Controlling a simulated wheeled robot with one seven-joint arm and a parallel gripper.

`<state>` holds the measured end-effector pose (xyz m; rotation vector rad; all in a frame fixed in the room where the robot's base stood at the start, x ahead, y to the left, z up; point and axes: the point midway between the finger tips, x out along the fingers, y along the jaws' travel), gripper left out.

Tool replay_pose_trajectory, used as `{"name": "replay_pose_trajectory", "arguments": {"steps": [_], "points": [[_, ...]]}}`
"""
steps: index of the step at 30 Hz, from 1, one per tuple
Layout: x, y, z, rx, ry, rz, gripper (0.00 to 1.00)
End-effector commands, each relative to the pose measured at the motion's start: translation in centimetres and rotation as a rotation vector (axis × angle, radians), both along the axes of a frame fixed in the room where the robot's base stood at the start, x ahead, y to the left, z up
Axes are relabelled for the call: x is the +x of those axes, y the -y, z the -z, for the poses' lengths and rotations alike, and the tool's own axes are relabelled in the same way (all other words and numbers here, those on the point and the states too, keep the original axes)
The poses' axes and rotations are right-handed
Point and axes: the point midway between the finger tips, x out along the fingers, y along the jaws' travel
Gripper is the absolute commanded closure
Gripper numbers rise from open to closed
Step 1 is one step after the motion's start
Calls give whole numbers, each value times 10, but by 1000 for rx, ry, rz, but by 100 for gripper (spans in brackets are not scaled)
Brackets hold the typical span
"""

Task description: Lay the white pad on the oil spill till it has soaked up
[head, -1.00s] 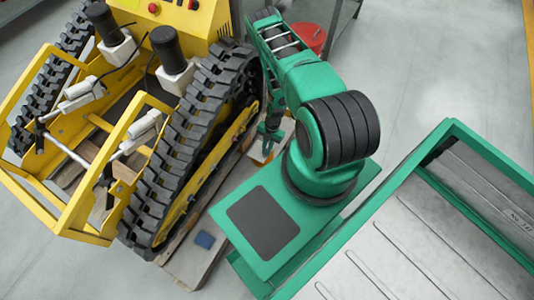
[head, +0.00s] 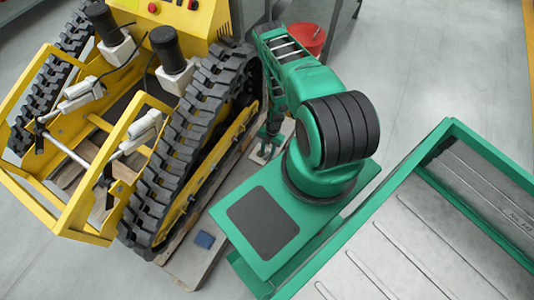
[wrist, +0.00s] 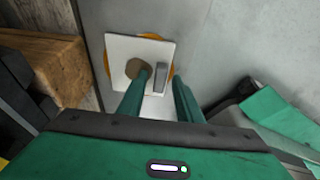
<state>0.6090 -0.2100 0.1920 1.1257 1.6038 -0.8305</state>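The white pad (wrist: 120,48) lies flat on the orange oil spill (wrist: 105,62) in the wrist view. Orange shows past its left, top and right edges. A brown round patch (wrist: 137,67) shows on the pad, beside its grey upright grip (wrist: 161,80). My gripper (wrist: 162,76) is open, with its two green fingers on either side of the grip and gaps between. In the head view the pad (head: 262,154) shows partly, below my gripper (head: 271,138), between the yellow tracked carrier and my green body.
The yellow tracked carrier (head: 190,130) stands close on the left. A blue block (head: 204,240) lies on the grey board (head: 190,267). A red bucket (head: 306,40) stands at the back. Open grey floor lies at the right.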

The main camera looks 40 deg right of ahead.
Motion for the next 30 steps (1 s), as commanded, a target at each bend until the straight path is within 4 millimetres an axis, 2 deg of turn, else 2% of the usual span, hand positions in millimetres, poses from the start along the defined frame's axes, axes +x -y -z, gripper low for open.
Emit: {"name": "replay_pose_trajectory", "arguments": {"steps": [7,11,24,30], "points": [[0,0,-1,0,0,0,68],[2,2,-10,-1,1,-1,68],[10,24,-86,-1,1,-1,68],[12,31,-109,-1,1,-2,68]]}}
